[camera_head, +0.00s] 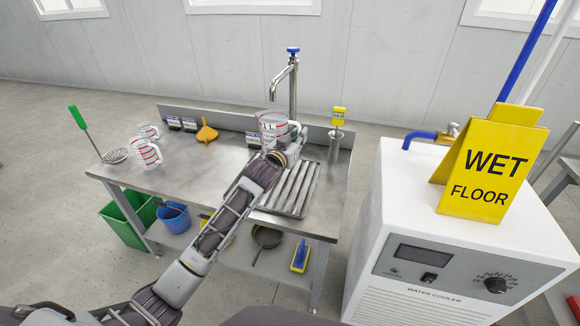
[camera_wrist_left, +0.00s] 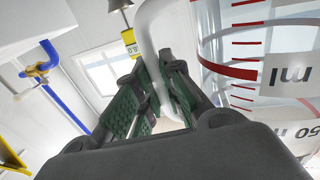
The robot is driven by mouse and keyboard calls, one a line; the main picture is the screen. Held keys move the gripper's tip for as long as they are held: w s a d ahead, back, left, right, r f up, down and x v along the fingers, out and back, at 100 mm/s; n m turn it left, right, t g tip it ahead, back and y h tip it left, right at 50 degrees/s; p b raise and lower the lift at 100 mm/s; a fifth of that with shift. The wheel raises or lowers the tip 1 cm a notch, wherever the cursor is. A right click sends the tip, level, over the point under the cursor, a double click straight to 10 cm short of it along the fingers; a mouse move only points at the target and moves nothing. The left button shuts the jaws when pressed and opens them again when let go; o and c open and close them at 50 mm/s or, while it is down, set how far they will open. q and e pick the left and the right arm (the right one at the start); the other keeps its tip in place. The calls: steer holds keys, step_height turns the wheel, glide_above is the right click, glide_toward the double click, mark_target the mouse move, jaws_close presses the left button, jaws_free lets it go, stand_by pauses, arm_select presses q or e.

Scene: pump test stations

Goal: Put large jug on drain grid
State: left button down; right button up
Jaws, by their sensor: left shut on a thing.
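The large jug (camera_head: 272,124) is clear with red marks and stands upright below the tap at the back of the table. In the left wrist view the jug (camera_wrist_left: 275,45) fills the right side, with its white handle (camera_wrist_left: 152,40) between my fingers. My left gripper (camera_head: 291,150) is shut on that handle; its green-padded fingers also show in the left wrist view (camera_wrist_left: 158,85). The drain grid (camera_head: 290,190) is a slatted metal panel in the tabletop, just in front of the jug. My arm hides the jug's base, so I cannot tell whether it touches the grid. My right gripper is out of view.
Two smaller jugs, one here (camera_head: 146,154), a strainer (camera_head: 114,156) and an orange funnel (camera_head: 207,132) stand on the left of the table. The tap (camera_head: 292,85) rises behind the jug. A metal cylinder (camera_head: 335,146) is at its right. A white water cooler (camera_head: 450,235) stands right.

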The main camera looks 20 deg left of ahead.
arm_select(q)
steer(key=shift+f+b, duration=0.45)
steer(key=shift+f, duration=2.05)
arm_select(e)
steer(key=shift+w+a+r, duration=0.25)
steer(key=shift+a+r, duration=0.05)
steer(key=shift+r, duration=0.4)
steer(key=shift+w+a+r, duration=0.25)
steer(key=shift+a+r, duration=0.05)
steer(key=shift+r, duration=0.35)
arm_select(q)
steer(key=shift+f, duration=0.1)
steer(key=shift+f, duration=0.25)
step_height(320, 180, down, 3)
steer(key=shift+f+b, duration=0.15)
steer(key=shift+b, duration=0.3)
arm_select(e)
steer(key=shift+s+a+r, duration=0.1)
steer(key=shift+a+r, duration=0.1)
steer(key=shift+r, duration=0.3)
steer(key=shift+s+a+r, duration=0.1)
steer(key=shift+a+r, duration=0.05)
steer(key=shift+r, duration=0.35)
arm_select(q)
steer(key=c, duration=1.6)
jaws_free()
steer(key=shift+o, duration=0.3)
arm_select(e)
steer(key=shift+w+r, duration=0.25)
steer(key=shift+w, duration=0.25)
